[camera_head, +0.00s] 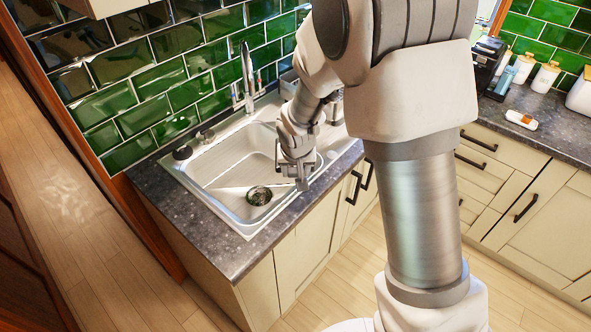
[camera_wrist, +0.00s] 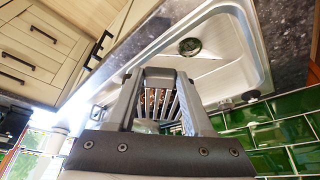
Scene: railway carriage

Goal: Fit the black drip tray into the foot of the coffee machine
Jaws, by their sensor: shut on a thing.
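My gripper (camera_head: 301,182) points down over the front right part of the sink. The slats look grey with dark and brownish gaps; I cannot tell for sure that this is the black drip tray. A dark, boxy appliance (camera_head: 486,64) stands on the back right counter, partly behind my arm. It may be the coffee machine; its foot cannot be made out.
The sink (camera_head: 222,172) has a drain (camera_head: 259,195) and a tall tap (camera_head: 247,85). A small black round thing (camera_head: 183,152) is at its left edge.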

